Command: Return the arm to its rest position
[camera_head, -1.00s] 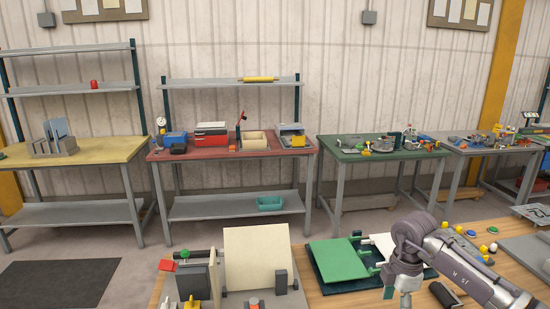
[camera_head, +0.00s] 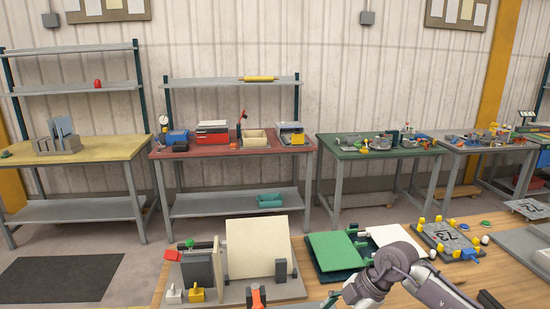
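My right arm (camera_head: 385,272) comes in from the lower right over the wooden table (camera_head: 480,270). Its gripper is below the picture's edge or hidden, so its fingers do not show. My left arm and gripper are out of view. The panel bender (camera_head: 240,262) stands at the table's front left, with a cream upright panel (camera_head: 249,247), a red-tipped lever (camera_head: 173,255) and an orange-red handle (camera_head: 256,298). A green plate (camera_head: 335,250) lies on a dark base just behind my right arm. A white sheet (camera_head: 390,236) lies beside it, partly hidden by the arm.
A grey fixture plate (camera_head: 447,241) with yellow clamps lies right of my arm, near a green button (camera_head: 486,224). Behind an open floor strip stand a yellow-topped (camera_head: 100,149), a red-topped (camera_head: 290,148) and a green-topped bench (camera_head: 375,153). A dark mat (camera_head: 60,280) lies at left.

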